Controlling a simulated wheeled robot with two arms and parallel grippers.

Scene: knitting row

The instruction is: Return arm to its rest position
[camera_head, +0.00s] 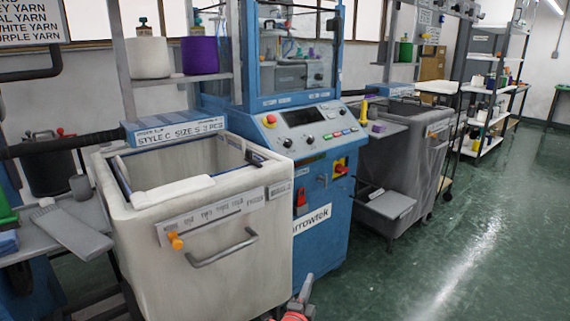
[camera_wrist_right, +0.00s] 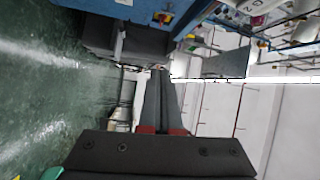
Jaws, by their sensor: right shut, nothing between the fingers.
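My right gripper (camera_head: 303,289) shows at the bottom edge of the head view, in front of the blue knitting machine and just right of the white bin. Only its tip end is in frame; the rest of the arm is cut off. In the wrist view its two grey fingers (camera_wrist_right: 160,90) lie together, shut, with nothing between them. The wrist view is turned sideways, with the green floor at left and the white wall at right. My left gripper is not in view.
A white fabric bin (camera_head: 230,255) stands in front of the blue machine (camera_head: 322,185). A grey bin (camera_head: 410,165) with a small shelf (camera_head: 388,204) is to the right. A side table (camera_head: 40,243) is at left. Green floor (camera_head: 470,260) is clear at right.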

